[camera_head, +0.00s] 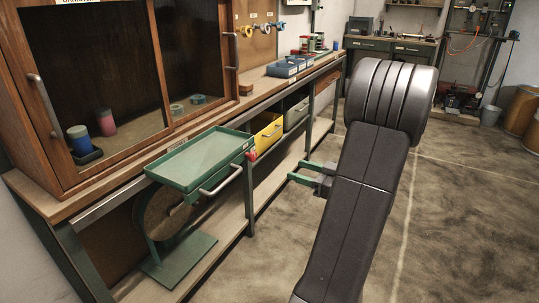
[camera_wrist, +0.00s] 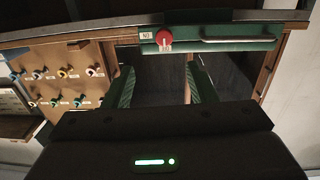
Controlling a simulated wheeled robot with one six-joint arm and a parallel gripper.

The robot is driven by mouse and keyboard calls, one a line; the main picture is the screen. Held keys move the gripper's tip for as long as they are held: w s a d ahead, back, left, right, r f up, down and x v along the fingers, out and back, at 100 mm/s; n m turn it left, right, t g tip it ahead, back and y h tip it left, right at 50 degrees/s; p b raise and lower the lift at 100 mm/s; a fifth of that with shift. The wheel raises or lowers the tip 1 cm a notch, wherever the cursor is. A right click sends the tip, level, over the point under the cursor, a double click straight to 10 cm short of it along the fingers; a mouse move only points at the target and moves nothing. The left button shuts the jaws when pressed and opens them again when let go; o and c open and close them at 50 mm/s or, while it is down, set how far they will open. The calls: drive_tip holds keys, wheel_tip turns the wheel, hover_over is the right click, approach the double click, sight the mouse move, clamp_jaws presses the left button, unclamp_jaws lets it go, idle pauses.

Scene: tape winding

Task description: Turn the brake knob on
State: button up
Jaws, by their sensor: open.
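The red brake knob (camera_wrist: 164,38) sits on the green front panel (camera_wrist: 190,46) near the top of the wrist view. A small label reading like "NO" is left of it, and another small label is just below it. The knob also shows in the head view (camera_head: 252,155), at the right end of the green tray's front. Its exact turn is too small to tell. My gripper (camera_head: 307,173) has green fingers that point left toward the bench, apart from the knob. In the wrist view the fingers (camera_wrist: 160,80) are spread, with nothing between them.
A metal handle (camera_head: 221,180) is beside the knob on the green tray (camera_head: 190,160). A green-based reel (camera_head: 165,215) stands below. A yellow drawer (camera_head: 266,133) hangs beyond the knob. A wooden cabinet (camera_head: 160,60) stands on the bench.

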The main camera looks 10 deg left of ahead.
sight(255, 157)
drive_tip(key=shift+g+y, duration=0.3)
drive_tip(key=shift+g, duration=0.1)
drive_tip(key=b+x, duration=0.3)
drive_tip(key=x, duration=1)
drive_tip(key=shift+a+f+b, duration=0.1)
drive_tip(key=shift+a+b, duration=0.2)
drive_tip(key=shift+a, duration=0.05)
drive_tip(key=shift+c, duration=0.2)
drive_tip(key=c, duration=0.9)
